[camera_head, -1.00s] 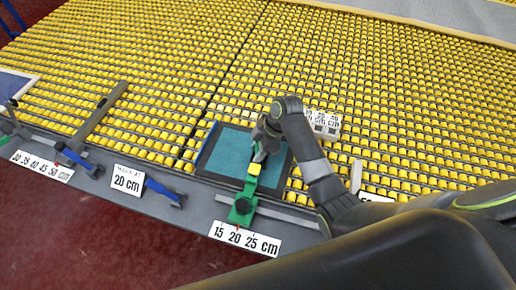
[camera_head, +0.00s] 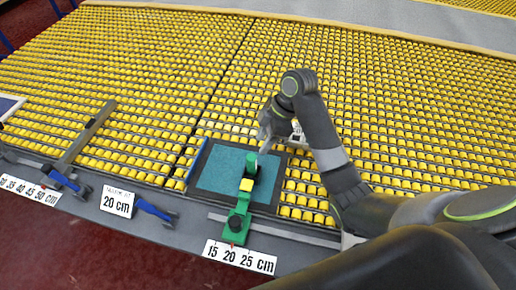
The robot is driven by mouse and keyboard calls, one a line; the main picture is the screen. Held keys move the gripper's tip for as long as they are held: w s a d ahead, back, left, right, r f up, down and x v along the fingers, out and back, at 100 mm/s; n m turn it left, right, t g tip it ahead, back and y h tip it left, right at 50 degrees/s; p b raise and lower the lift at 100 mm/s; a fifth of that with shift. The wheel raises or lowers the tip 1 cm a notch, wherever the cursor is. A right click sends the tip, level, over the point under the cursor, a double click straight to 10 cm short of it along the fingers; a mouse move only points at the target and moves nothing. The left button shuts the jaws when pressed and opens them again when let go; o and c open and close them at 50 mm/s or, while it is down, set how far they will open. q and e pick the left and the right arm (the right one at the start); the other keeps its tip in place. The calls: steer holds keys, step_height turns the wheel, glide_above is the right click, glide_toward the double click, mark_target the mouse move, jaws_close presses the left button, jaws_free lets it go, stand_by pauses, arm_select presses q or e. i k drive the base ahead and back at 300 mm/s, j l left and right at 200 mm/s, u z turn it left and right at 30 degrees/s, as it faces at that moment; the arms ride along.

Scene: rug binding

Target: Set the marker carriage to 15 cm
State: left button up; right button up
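The green marker carriage (camera_head: 238,222) sits on the grey rail at the front edge. Its arm with a yellow block (camera_head: 246,185) reaches back over the teal mat (camera_head: 218,168). The scale plate (camera_head: 240,257) below reads 15, 20, 25 cm. The carriage's red pointer appears to stand near the 20. My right gripper (camera_head: 265,143) is above the mat's back edge, just beyond the far end of the carriage's arm. It seems apart from the arm, but its fingers are too small and dark to tell open from shut. My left gripper is out of view.
A sign (camera_head: 117,202) reads 20 cm. Blue clamps (camera_head: 155,211) stand left of the carriage, with a grey bar (camera_head: 88,133) and another scale plate (camera_head: 29,190) further left. Yellow rollers (camera_head: 330,100) fill the table. My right arm covers the lower right.

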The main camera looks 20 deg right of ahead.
mark_target(238, 224)
steer(key=k+j, duration=0.25)
steer(key=k, duration=0.2)
steer(key=k+j, duration=0.25)
steer(key=k, duration=0.25)
steer(key=k+j, duration=0.25)
steer(key=k, duration=0.2)
